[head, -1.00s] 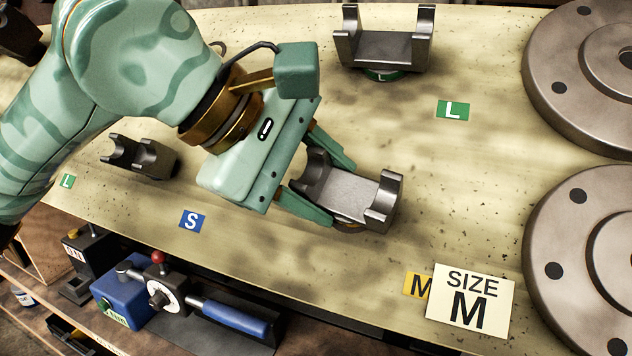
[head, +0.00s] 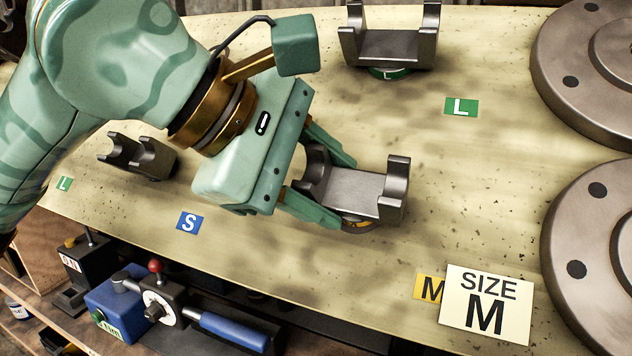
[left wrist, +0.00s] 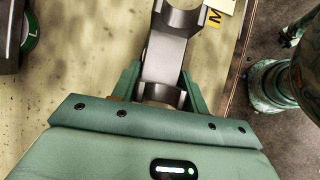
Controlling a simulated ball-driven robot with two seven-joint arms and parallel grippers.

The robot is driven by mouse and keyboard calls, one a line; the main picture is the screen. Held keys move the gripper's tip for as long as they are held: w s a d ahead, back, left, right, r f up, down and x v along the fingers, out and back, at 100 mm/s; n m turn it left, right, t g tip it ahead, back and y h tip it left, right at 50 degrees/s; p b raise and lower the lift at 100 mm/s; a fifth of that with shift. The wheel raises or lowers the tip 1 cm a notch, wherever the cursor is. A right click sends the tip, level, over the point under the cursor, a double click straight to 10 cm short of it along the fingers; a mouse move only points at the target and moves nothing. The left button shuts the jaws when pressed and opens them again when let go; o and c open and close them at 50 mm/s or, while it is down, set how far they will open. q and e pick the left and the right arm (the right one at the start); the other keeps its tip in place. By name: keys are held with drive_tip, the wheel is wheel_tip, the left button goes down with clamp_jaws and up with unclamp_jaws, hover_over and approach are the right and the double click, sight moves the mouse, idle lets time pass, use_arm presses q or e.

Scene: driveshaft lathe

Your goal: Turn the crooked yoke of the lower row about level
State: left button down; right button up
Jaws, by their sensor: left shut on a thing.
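The grey metal yoke (head: 365,192) of the lower row sits on a round base with a yellow band, behind the M label (head: 428,288). Its two prongs point up, and its right end sits slightly lower in the head view than its left end. My left gripper (head: 340,190) is shut on the yoke's left end, one finger on each side. In the left wrist view the same yoke (left wrist: 168,58) lies between the green fingers (left wrist: 160,84). The left prong is partly hidden by the gripper. My right gripper is not in view.
A larger yoke (head: 390,48) on a green L base stands at the back. A small dark yoke (head: 138,156) is at the left. Big flanged discs (head: 600,235) fill the right side. A blue-handled tool (head: 228,330) lies below the bench edge.

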use_arm(q)
drive_tip(key=shift+w+r+t, duration=0.3)
drive_tip(key=shift+r, duration=0.45)
drive_tip(key=c, duration=0.8)
unclamp_jaws()
drive_tip(key=shift+d, duration=0.1)
drive_tip(key=shift+o, duration=0.7)
drive_tip(key=shift+w+d+f, duration=0.2)
drive_tip(key=shift+w+d, duration=0.15)
drive_tip(key=shift+d, duration=0.05)
drive_tip(key=shift+s+f, duration=0.1)
drive_tip(key=shift+s, duration=0.05)
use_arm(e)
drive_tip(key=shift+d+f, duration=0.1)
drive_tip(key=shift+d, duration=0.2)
use_arm(q)
drive_tip(key=shift+f, duration=0.1)
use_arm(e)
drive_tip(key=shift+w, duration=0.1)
use_arm(q)
drive_tip(key=shift+a, duration=0.1)
